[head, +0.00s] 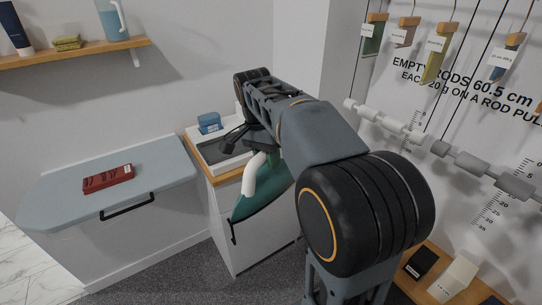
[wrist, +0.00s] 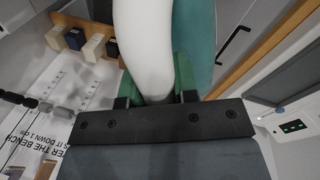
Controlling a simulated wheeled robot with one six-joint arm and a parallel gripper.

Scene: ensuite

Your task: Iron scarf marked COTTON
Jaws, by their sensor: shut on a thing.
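A teal iron (head: 270,193) with a thick white handle (head: 254,174) hangs tilted in front of the white cabinet. My gripper (head: 257,142) is shut on this handle; in the wrist view the handle (wrist: 135,45) passes between my fingers (wrist: 155,98), with teal parts on both sides. A folded dark red cloth (head: 107,179) with a pale label lies flat on the grey-blue ironing board (head: 165,165), left of my gripper and apart from the iron. The label's wording is too small to read, so I cannot tell whether it says COTTON.
A blue block (head: 209,122) sits on the wood-edged cabinet. The board has a black front handle (head: 127,206). A wall shelf (head: 75,52) is above it. Tagged pieces (head: 439,52) and rods with grey weights (head: 470,163) hang at right, above a low wooden bench (head: 410,284) with small blocks.

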